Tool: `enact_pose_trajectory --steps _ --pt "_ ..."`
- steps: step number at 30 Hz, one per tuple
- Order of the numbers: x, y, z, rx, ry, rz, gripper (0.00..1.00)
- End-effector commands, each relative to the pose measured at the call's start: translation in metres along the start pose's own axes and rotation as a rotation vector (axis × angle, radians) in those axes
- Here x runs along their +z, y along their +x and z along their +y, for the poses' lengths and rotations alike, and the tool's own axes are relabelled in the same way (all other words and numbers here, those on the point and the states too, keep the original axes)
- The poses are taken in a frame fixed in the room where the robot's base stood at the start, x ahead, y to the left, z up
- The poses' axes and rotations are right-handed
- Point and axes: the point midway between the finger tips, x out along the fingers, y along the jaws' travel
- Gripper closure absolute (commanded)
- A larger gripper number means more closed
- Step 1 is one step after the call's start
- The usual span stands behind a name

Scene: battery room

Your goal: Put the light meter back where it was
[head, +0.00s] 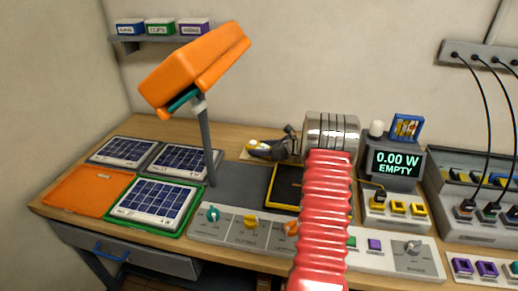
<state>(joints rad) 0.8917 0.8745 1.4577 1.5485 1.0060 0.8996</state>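My gripper (285,144) shows as a dark shape at the back middle of the bench, left of my shiny wrist, which hides part of it. A small yellow and white thing (256,146) is at its left end and may be the light meter. Its shape is too small to be sure. I cannot tell whether the fingers are closed on it or only beside it. A pale patch on the bench shows around it. A black pad with a yellow edge (284,203) lies in front, partly hidden by my red arm.
An orange lamp (195,68) on a grey post rises left of my gripper. Solar panels (155,203) lie at the left, beside a bare orange mat (75,192). A control strip (238,229) runs along the front. A display (396,162) reading "0.00 W EMPTY" and cabled sockets stand right.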

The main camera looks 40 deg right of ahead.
Motion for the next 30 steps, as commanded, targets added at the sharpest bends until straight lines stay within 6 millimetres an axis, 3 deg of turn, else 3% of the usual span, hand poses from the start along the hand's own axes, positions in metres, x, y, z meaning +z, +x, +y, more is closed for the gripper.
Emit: enact_pose_trajectory --steps 6,17,23,30 --pt "0.0 0.0 0.0 0.0 0.0 0.0 0.35" --pt "0.002 -0.003 0.0 0.0 -0.001 0.0 0.35" --pt "0.002 -0.023 -0.001 -0.002 0.0 0.0 0.35" --pt "0.003 -0.064 0.0 -0.002 0.0 0.0 0.35"
